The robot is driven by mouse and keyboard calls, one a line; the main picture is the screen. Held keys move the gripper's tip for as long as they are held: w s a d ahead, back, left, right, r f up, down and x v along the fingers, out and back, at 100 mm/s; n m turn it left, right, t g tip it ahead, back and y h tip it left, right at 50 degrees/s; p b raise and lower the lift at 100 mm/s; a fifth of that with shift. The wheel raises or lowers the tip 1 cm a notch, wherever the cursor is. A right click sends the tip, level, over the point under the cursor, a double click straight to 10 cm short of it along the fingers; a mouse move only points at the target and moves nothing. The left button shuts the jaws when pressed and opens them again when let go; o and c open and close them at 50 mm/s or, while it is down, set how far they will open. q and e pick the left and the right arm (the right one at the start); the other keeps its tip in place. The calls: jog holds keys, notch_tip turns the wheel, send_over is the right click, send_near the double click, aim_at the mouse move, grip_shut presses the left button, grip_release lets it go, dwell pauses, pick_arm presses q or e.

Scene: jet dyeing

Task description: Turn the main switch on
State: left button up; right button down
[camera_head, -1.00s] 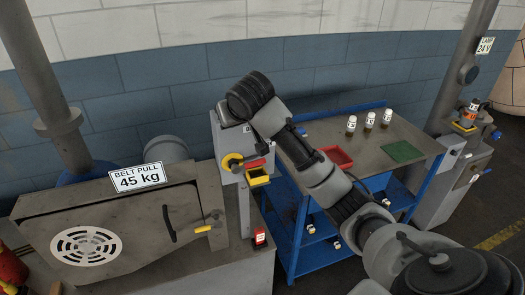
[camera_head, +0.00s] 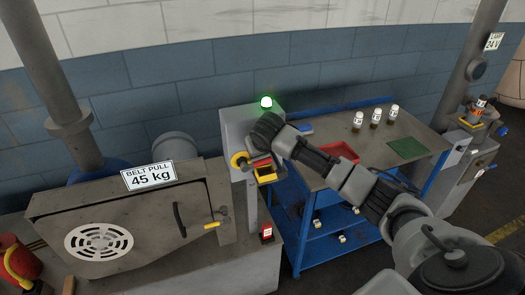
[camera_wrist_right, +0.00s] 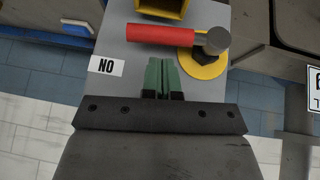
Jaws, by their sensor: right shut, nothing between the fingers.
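The main switch is on a grey box (camera_head: 236,128) and has a yellow disc (camera_head: 239,160) with a red handle. In the wrist view the red handle (camera_wrist_right: 165,33) lies sideways from the grey hub (camera_wrist_right: 214,40) over the yellow disc (camera_wrist_right: 203,65). A label (camera_wrist_right: 106,66) appears upside down there and reads as ON when turned. My right gripper (camera_wrist_right: 163,76) is shut and empty, in front of the box and apart from the handle. A green lamp (camera_head: 266,102) on the box glows. My left gripper is out of view.
A machine housing (camera_head: 120,215) with a belt pull sign (camera_head: 148,175) stands left of the box. A blue-framed table (camera_head: 325,180) with small bottles (camera_head: 375,116), a red tray (camera_head: 340,152) and a green mat (camera_head: 408,148) stands to the right.

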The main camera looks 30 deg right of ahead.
aim_at(264, 161)
jog(key=shift+s+d+f, duration=0.1)
jog(key=shift+s+f, duration=0.15)
jog(key=shift+f, duration=0.5)
jog(key=shift+s+f+p, duration=0.1)
jog(key=shift+f+p, duration=0.3)
jog(key=shift+p, duration=0.05)
jog(key=shift+s+d+f+m+y+p, duration=0.15)
jog(key=shift+f+m+y+p, duration=0.15)
jog(key=shift+y+p, duration=0.35)
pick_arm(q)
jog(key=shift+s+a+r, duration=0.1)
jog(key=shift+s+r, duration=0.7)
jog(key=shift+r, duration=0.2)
pick_arm(e)
jog(key=shift+f, duration=0.1)
